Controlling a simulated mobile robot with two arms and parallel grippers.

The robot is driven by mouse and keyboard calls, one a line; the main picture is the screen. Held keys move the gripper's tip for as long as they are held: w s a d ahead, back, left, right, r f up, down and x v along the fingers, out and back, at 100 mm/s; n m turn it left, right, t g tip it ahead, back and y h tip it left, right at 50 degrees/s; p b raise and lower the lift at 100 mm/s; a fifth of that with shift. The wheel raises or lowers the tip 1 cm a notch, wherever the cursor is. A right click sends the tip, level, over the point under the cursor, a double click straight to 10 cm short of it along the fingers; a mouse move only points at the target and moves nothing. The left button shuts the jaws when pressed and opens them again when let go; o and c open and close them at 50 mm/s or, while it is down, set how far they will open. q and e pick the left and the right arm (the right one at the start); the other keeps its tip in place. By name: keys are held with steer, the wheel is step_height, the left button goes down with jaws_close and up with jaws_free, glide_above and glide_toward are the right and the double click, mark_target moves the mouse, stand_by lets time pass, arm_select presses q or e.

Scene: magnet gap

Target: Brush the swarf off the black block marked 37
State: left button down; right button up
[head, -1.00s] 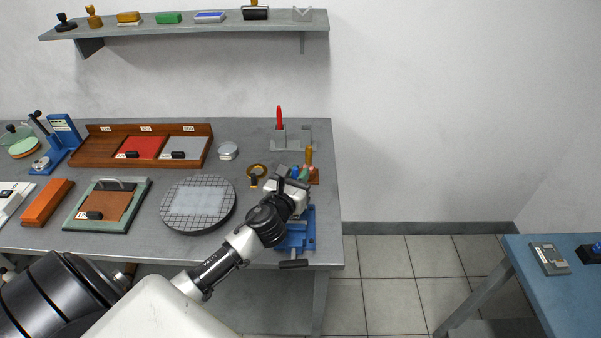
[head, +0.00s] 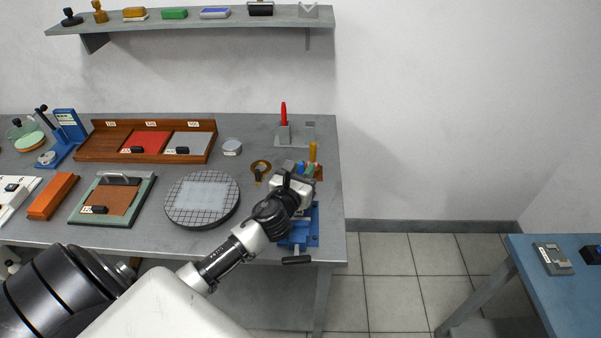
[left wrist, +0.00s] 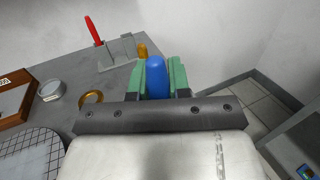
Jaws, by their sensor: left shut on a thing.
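My left gripper (head: 305,169) is at the back right of the grey bench, over the small rack area beside a blue vise-like fixture (head: 312,228). In the left wrist view its green fingers (left wrist: 157,78) are shut on a rounded blue handle (left wrist: 157,77). The lower end of the handle is hidden. Small black blocks with white labels stand on the red panel (head: 137,150), the grey panel (head: 182,150), the brown mat (head: 98,209) and near the brass ring (head: 258,175). The labels are too small to read, so I cannot tell which is 37. My right gripper is not in view.
A round gridded plate (head: 203,218) lies left of my arm. A yellow handle (head: 313,151) and a stand with a red handle (head: 284,114) are close behind the gripper. A blue table (head: 560,285) at the right carries a grey device (head: 553,259) and another black block (head: 592,254).

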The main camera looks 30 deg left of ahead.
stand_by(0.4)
arm_select(q)
steer(key=shift+s+a, duration=0.1)
steer(key=shift+s, duration=0.95)
steer(key=shift+w, duration=1.15)
steer(key=shift+s+p, duration=0.15)
steer(key=shift+p, duration=0.15)
